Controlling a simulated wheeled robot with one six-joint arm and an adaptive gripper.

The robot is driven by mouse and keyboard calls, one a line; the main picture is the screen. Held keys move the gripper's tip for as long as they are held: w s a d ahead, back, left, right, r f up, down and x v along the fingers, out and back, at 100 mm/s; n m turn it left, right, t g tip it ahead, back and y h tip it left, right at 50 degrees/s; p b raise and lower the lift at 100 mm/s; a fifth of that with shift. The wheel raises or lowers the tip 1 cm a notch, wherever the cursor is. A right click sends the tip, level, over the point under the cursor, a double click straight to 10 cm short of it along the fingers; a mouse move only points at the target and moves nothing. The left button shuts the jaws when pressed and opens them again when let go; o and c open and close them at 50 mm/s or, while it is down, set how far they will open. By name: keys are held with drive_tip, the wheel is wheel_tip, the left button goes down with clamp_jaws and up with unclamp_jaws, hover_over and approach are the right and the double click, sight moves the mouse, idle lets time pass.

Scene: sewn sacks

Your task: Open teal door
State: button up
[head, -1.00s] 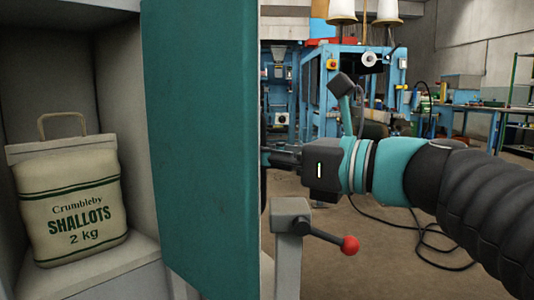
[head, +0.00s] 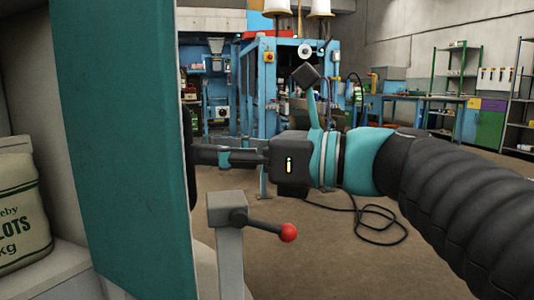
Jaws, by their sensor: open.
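The teal door (head: 125,150) stands swung open at the left, seen at a steep angle, with its edge toward the middle of the head view. My gripper (head: 200,154) points left at the far side of the door near its edge. Its fingertips are partly hidden by the door, so I cannot tell whether they touch it.
A grey post (head: 228,215) with a lever and red knob (head: 289,232) stands just right of the door, below my gripper. Blue machinery (head: 285,85) and shelves (head: 450,85) stand farther back. A black cable (head: 380,225) lies on the otherwise clear floor at the right.

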drive_tip(key=v, duration=0.7)
drive_tip(key=shift+d, duration=0.1)
idle(0.5)
